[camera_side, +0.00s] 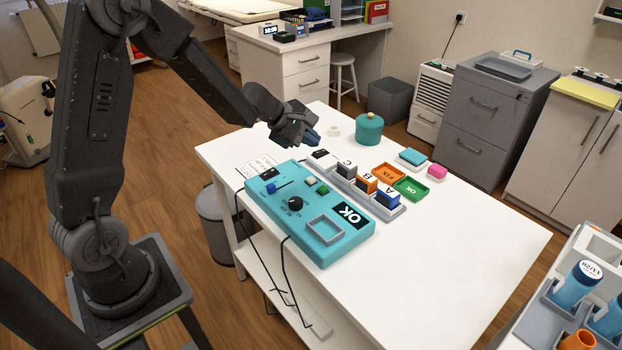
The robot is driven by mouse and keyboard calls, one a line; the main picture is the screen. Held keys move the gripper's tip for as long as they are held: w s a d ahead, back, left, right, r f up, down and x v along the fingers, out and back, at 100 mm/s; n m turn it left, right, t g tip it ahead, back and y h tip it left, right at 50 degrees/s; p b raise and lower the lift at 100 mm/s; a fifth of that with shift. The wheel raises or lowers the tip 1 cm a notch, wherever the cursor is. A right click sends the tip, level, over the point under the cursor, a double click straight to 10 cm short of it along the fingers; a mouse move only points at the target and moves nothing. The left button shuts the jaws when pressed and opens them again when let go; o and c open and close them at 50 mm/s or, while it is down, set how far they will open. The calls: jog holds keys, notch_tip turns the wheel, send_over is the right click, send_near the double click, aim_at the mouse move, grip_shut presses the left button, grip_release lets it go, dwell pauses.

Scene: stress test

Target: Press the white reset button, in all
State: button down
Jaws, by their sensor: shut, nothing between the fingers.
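A teal control box (287,227) lies on the white table. On its top, a small white button (309,180) sits at the far edge beside a green button (323,189). My gripper (312,138) is shut and empty. The exact height of the fingertips is hard to tell.
A grey rack (397,211) with several lettered blocks stands right beside the box. Orange (388,174) and green (411,188) trays lie beyond it. A teal lidded pot (369,130) and a white tape roll (333,131) stand at the back. The right part of the table is clear.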

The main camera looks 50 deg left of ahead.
aim_at(310, 180)
jog(key=shift+f, duration=4.3)
jog(key=shift+f, duration=0.4)
jog(key=shift+f, duration=0.5)
jog(key=shift+r, duration=0.95)
jog(key=shift+r, duration=2.45)
